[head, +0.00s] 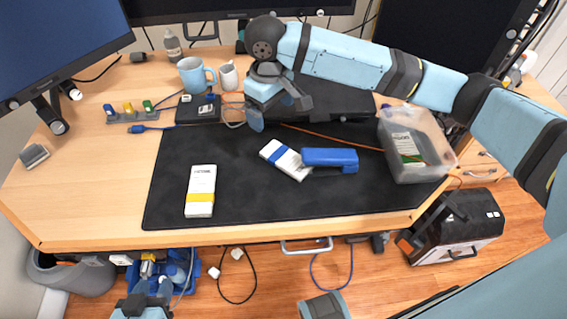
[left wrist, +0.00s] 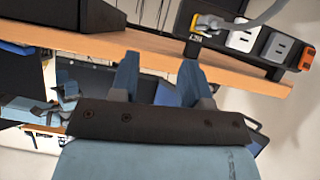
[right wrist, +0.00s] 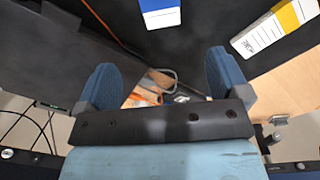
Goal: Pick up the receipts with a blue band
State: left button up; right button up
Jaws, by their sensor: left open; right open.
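The receipts with a blue band (head: 274,150) are a white stack lying on the black desk mat, against the left end of a blue stapler (head: 335,158). Their edge also shows at the top of the right wrist view (right wrist: 160,12). A second white stack with a yellow band (head: 200,190) lies to the left on the mat; it also shows in the right wrist view (right wrist: 275,28). My right gripper (head: 275,112) is open and empty above the mat's back part, behind the blue-banded stack. My left gripper (head: 147,290) is open and empty, low in front of the desk (left wrist: 150,45).
A clear bin (head: 440,160) with a green-and-white item stands at the mat's right end. A blue mug (head: 195,76), a white pitcher (head: 228,76) and a bottle (head: 172,45) stand at the back. An orange cable crosses the mat. The mat's front middle is clear.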

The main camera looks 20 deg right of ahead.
jog(key=b, duration=0.2)
send_over(276, 152)
jog(key=f, duration=0.9)
jog(key=shift+w, duration=0.3)
jog(key=f+b, duration=0.1)
jog(key=f, duration=0.1)
jog(key=f+b, duration=0.1)
jog(key=f, duration=0.1)
jog(key=shift+s+f, duration=0.2)
jog(key=shift+f, duration=0.05)
pick_arm(q)
jog(key=r, duration=0.1)
jog(key=w+d+r+t+h, duration=0.1)
jog(key=d+r+t, duration=0.1)
jog(key=shift+w+h, duration=0.3)
pick_arm(e)
jog(key=c, duration=1.1)
jog(key=shift+r, duration=0.2)
